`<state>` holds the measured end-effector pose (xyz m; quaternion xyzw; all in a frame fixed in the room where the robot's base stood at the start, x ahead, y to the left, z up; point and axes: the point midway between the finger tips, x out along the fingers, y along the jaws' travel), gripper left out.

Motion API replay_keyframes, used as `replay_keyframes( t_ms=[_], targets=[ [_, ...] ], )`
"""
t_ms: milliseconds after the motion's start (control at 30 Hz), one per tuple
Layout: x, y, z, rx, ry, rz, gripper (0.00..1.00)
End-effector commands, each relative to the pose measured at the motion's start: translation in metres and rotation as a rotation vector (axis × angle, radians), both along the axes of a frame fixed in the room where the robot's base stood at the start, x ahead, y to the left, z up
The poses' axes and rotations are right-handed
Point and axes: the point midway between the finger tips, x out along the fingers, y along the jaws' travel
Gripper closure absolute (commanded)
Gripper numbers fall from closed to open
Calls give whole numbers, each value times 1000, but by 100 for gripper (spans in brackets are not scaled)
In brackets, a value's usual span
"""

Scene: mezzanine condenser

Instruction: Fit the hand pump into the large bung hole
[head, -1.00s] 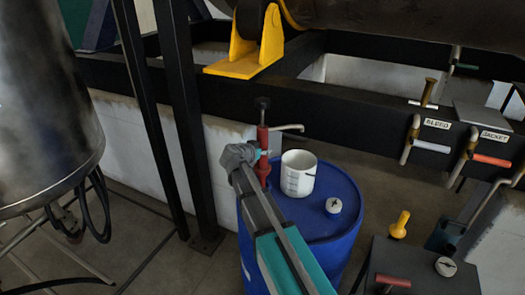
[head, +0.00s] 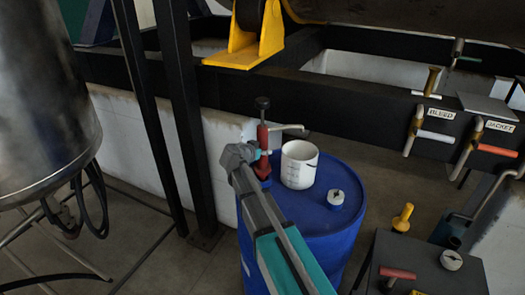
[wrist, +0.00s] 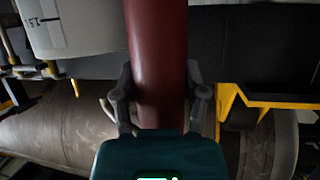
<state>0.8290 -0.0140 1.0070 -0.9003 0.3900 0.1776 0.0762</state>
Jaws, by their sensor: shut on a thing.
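The hand pump (head: 263,138) is red, with a black knob on top and a pale spout pointing right. It stands upright at the back left of the blue drum's top (head: 320,217). My gripper (head: 259,155) is shut around its body from the near side. In the wrist view the dark red pump body (wrist: 157,50) runs between the fingers of my gripper (wrist: 160,85). The large bung hole cannot be made out. The pump's lower end is largely hidden by my gripper, so I cannot tell whether it is in a hole.
A white jug (head: 299,166) stands on the drum just right of the pump, close to the spout. A small round pale fitting (head: 335,198) is on the drum top further right. A black beam (head: 340,107) runs behind the drum. A yellow bracket (head: 243,45) is above.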

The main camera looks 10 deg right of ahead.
Motion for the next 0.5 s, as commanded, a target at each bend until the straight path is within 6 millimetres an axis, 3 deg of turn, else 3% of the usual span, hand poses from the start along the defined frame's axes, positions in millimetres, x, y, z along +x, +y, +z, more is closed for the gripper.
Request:
replay_keyframes(
  t_ms=[500],
  targets=[
    [0,0,-26,-2,-1,1,100]
  ],
)
